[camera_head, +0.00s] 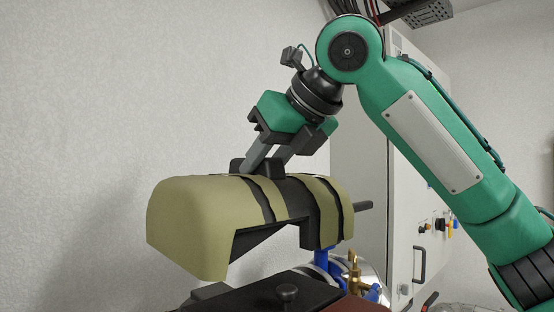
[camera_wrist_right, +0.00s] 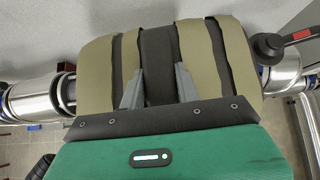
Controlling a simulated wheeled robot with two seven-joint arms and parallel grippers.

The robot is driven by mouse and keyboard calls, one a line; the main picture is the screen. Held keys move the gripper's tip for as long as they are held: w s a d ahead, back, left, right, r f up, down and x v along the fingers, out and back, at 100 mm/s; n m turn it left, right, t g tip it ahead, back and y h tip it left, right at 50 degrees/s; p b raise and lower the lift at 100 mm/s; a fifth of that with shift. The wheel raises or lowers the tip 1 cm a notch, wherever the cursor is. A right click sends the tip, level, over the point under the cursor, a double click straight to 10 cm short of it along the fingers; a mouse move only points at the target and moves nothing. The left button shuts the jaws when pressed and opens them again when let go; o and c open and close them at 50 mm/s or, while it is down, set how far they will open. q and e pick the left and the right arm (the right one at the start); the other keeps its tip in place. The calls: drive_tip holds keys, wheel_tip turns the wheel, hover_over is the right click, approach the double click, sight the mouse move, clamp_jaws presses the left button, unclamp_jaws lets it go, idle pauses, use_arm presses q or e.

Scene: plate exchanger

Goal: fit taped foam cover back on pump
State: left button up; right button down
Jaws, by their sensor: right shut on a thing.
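The foam cover (camera_head: 190,215) is an olive arched shell with black tape bands, hanging from my right gripper (camera_head: 268,165) in the head view. The right gripper is shut on a black part at the top of the cover. The right wrist view also shows the cover (camera_wrist_right: 205,50) below the two grey fingers of the right gripper (camera_wrist_right: 158,88). The pump is mostly hidden under the cover; blue and brass fittings (camera_head: 354,275) show below its right end. The cover's open underside is visible above them, and I cannot tell whether it touches anything. My left gripper is not in view.
A light grey cabinet (camera_head: 400,170) with a handle and coloured knobs stands behind on the right. Silver pipe sections (camera_wrist_right: 35,98) run out on both sides of the cover in the wrist view. A black lever with a red mark (camera_wrist_right: 300,36) sits at the right.

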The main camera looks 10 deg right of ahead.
sight(235, 168)
drive_tip(key=shift+w+a+p, duration=0.15)
drive_tip(key=shift+w+a, duration=0.6)
drive_tip(key=shift+w, duration=0.25)
drive_tip(key=shift+w+a+p, duration=0.1)
drive_tip(key=shift+w+a, duration=0.6)
drive_tip(key=shift+w, duration=0.35)
drive_tip(key=shift+w+a+p, duration=0.15)
drive_tip(key=shift+w+a, duration=0.6)
drive_tip(key=shift+w, duration=0.25)
drive_tip(key=shift+w+a+f, duration=0.1)
drive_tip(key=shift+f, duration=2.15)
drive_tip(key=shift+f, duration=0.2)
drive_tip(key=shift+f+b, duration=0.4)
drive_tip(key=shift+f, duration=0.6)
